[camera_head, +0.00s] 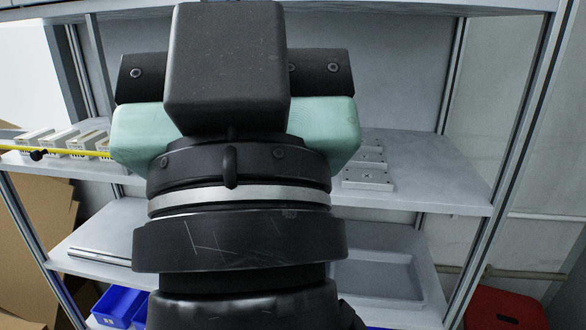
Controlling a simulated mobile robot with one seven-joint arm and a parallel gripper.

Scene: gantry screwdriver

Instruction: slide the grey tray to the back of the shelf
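The grey tray (385,279) is shallow and rectangular. It lies on the lower grey shelf to the right of my arm, with bare shelf behind it. Its left part is hidden by my arm. My gripper (232,80) is seen from behind in the middle of the view, dark with mint-green parts at both sides. It appears higher in the picture than the tray and to its left. Its fingertips are hidden, so I cannot tell whether it is open or shut.
Grey plates with holes (368,178) lie on the upper shelf (440,165), right of my gripper. Pale blocks (72,142) stand at left by a yellow strip (80,152). Metal rods (98,256) lie lower left. Blue bins (119,306) and a red box (503,308) sit below. Posts flank the shelves.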

